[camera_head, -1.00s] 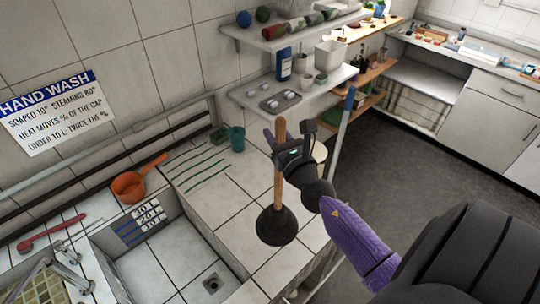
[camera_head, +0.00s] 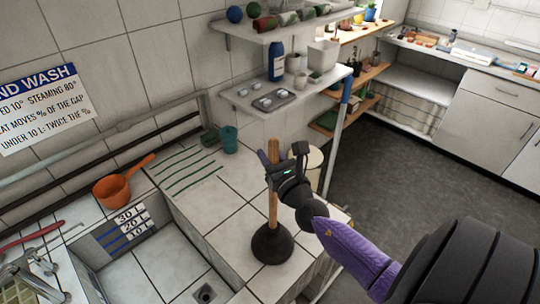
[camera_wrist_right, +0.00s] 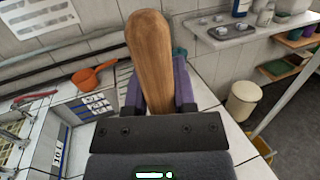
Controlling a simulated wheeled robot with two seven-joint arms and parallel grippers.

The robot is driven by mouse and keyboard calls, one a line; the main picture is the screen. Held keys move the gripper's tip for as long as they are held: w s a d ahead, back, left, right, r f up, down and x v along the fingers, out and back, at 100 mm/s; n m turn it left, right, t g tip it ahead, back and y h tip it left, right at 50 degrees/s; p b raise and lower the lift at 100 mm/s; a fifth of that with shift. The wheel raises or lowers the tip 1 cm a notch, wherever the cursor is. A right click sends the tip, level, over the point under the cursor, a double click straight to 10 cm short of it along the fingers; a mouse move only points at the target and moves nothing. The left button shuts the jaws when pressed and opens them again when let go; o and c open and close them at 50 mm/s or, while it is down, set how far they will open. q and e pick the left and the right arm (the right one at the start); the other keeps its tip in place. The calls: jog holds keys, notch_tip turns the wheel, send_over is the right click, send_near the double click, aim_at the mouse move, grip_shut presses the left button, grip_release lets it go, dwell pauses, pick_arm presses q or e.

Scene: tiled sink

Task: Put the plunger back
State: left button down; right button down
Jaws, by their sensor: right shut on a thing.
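The plunger has a wooden handle (camera_head: 273,205) and a black rubber cup (camera_head: 272,245). It is upright, cup down, at the tiled counter to the right of the sink basin. My right gripper (camera_head: 275,160) is shut on the upper part of the handle. In the right wrist view the handle (camera_wrist_right: 152,60) rises between the purple fingers, and the cup is hidden. I cannot tell whether the cup touches the tiles. My left gripper is not in view.
The tiled counter (camera_head: 215,205) has green stripes and a teal cup (camera_head: 229,139). An orange pot (camera_head: 115,190) sits by the sink basin (camera_head: 150,260). Shelves with a tray (camera_head: 273,98) and a blue bottle (camera_head: 276,62) hang behind. A pale bin (camera_wrist_right: 243,100) stands beyond the counter.

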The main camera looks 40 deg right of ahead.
jog(key=shift+c, duration=2.2)
grip_release()
jog(key=shift+r, duration=0.15)
jog(key=b+v, duration=0.2)
jog(key=v, duration=0.9)
jog(key=s+a+f+m+g, duration=0.1)
jog(key=s+f+m+g, duration=0.4)
jog(key=f, duration=0.5)
jog(key=s+f+m+g, duration=0.2)
jog(key=f+m, duration=0.5)
jog(key=f, duration=0.3)
jog(key=s+a+f+m+g, duration=0.1)
jog(key=s+f+m+g, duration=0.4)
jog(key=f, duration=0.4)
jog(key=s+a+f+m+g+y, duration=0.4)
jog(key=s+a+f+m+g, duration=0.1)
jog(key=s+a+f+m, duration=0.6)
jog(key=s+m, duration=0.2)
jog(key=m, duration=0.1)
jog(key=shift+s+f+g, duration=0.2)
jog(key=shift+s+g, duration=0.1)
jog(key=shift+s, duration=0.05)
